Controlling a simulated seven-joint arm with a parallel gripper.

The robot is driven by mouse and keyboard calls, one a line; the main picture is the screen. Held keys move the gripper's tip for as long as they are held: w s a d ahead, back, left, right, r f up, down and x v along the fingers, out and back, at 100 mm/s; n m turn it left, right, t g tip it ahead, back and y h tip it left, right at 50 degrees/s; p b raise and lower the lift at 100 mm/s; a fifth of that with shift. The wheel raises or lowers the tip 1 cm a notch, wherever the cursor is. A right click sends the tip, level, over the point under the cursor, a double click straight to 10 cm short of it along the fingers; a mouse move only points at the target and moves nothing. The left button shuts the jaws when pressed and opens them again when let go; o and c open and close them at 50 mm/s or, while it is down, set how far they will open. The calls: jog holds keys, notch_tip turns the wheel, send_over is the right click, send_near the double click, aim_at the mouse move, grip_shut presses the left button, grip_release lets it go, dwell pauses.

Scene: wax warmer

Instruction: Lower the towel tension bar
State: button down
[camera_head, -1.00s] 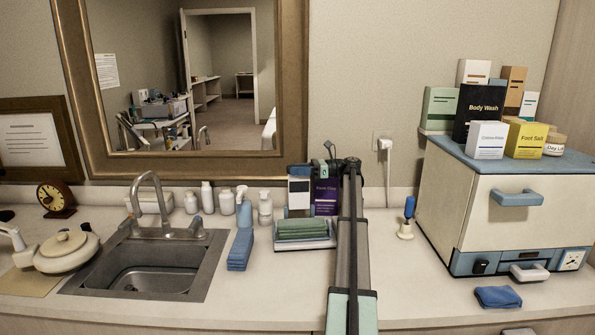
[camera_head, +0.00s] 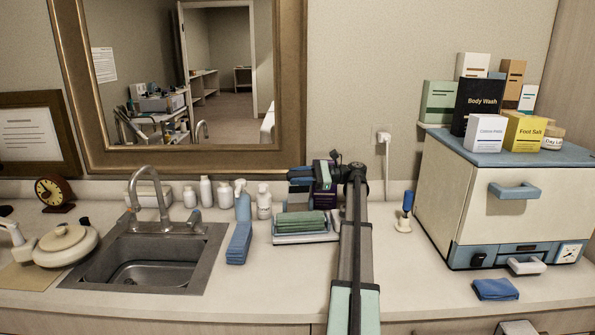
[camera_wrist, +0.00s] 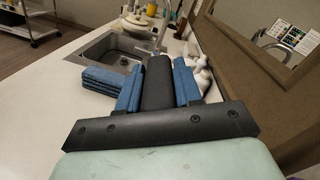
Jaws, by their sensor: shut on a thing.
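In the head view my gripper (camera_head: 300,176) is at the back of the counter, pointing left, above and behind a folded green towel stack (camera_head: 301,224) on a small light tray (camera_head: 304,239). In the wrist view my blue-padded gripper (camera_wrist: 157,88) is shut on a dark rounded bar (camera_wrist: 156,82), which lies between the two pads. This appears to be the towel tension bar. Its ends and mounting are hidden by the gripper, and its contact with the towels cannot be seen.
A sink (camera_head: 148,265), bottles (camera_head: 206,191) and a folded blue towel (camera_head: 238,243) are to the left. A purple box (camera_head: 325,200) is behind my wrist. A blue-handled stamp-like item (camera_head: 404,212) and a blue-topped cabinet (camera_head: 480,200) stand to the right. The mirror wall is close behind.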

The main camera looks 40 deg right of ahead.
jog(key=shift+s+a+f+n, duration=0.6)
jog(key=shift+s+a+f, duration=0.35)
jog(key=shift+s+f, duration=0.25)
jog(key=c, duration=0.8)
grip_release()
jog(key=shift+r, duration=0.1)
jog(key=shift+c, duration=0.2)
jog(key=shift+d, duration=0.1)
jog(key=v, duration=0.7)
jog(key=shift+s+d, duration=0.15)
jog(key=shift+s, duration=0.05)
